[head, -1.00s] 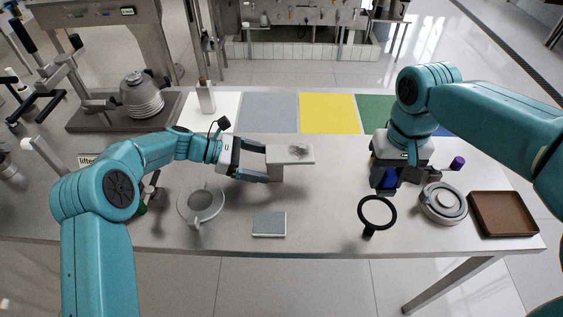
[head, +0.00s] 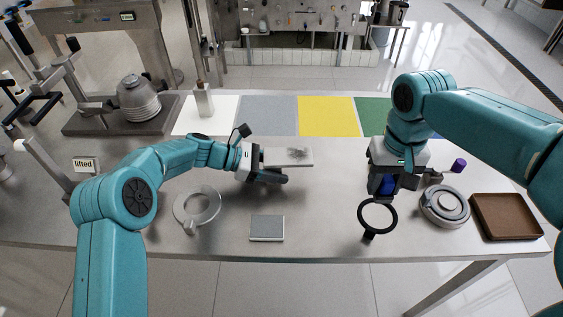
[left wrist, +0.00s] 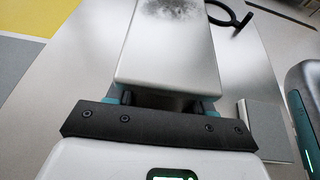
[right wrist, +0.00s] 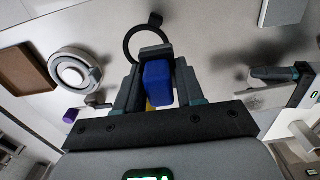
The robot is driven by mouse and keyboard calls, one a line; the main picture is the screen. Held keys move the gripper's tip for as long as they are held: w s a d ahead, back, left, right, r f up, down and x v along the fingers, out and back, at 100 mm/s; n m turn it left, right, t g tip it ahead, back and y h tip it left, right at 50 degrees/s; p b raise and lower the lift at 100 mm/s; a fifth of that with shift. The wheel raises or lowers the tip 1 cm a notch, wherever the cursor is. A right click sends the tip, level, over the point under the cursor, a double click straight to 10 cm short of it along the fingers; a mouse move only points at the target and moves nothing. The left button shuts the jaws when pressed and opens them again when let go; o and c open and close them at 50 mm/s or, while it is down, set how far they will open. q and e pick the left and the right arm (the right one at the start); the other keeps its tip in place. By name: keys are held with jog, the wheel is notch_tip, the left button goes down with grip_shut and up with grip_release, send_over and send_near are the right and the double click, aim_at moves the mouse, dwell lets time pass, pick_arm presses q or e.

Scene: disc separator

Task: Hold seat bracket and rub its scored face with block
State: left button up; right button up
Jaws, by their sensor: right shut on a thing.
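The seat bracket (head: 290,157) is a pale metal piece with a flat top and a dark scored patch, standing on the table. In the left wrist view its plate (left wrist: 168,50) runs away from my left gripper, the patch at the far end. My left gripper (head: 268,178) is open, its fingers low on either side of the bracket; contact cannot be told. My right gripper (head: 386,190) is shut on a blue block-like piece (right wrist: 158,82), above the table and behind a black ring (head: 378,216). A flat grey block (head: 267,228) lies near the front edge.
A grey ring with a handle (head: 197,206) lies at left. A round disc unit (head: 445,204), a purple-ended piece (head: 459,165) and a brown tray (head: 507,238) are at right. Coloured mats (head: 327,116) line the back. A domed machine (head: 140,100) stands back left. The table centre is clear.

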pick_arm(q)
grip_shut()
jog(key=o, duration=0.7)
grip_release()
jog(key=shift+a, duration=0.1)
jog(key=shift+f, duration=0.15)
jog(key=shift+f+b, duration=0.6)
jog(key=shift+f, duration=0.25)
jog(key=shift+r, duration=0.2)
jog(key=shift+r, duration=0.1)
jog(key=shift+r+p, duration=0.25)
jog(key=shift+p, duration=0.15)
